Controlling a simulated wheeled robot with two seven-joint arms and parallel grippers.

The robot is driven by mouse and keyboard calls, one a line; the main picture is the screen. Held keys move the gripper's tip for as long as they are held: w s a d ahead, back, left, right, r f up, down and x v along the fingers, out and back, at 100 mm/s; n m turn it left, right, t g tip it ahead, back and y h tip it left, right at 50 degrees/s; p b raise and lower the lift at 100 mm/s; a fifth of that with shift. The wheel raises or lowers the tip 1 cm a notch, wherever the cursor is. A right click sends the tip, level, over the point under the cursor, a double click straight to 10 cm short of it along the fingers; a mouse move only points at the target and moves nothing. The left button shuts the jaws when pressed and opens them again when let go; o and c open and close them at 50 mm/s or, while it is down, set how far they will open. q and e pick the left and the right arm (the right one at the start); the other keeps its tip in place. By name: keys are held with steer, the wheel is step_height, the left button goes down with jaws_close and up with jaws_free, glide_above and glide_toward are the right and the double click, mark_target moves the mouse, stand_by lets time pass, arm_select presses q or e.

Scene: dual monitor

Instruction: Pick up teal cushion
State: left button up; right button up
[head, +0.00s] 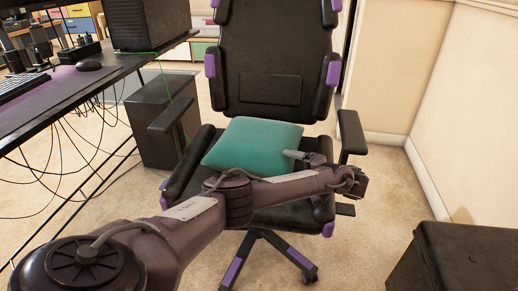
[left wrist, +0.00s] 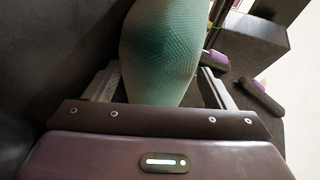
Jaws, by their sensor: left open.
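The teal cushion (head: 250,143) lies on the seat of a black and purple office chair (head: 262,60), against its backrest. My left gripper (head: 293,155) is at the cushion's right side, with a grey finger showing against it. In the left wrist view the cushion (left wrist: 163,45) bulges between the two spread fingers of the left gripper (left wrist: 158,78). The fingers are open, one on each side of it. I cannot tell whether they touch it. My left forearm hides the cushion's lower front edge. My right gripper is not in view.
The chair's armrests (head: 351,132) stand on both sides of the seat. A desk (head: 60,95) with keyboard and mouse is at the left, a black computer case (head: 155,120) beside it. A dark box (head: 465,258) sits at the lower right. Carpet is clear right of the chair.

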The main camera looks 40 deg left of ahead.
arm_select(q)
steer(key=shift+s+a+f, duration=0.25)
steer(key=shift+a+f, duration=0.1)
steer(key=shift+a, duration=0.45)
steer(key=c, duration=1)
steer(key=shift+d, duration=0.1)
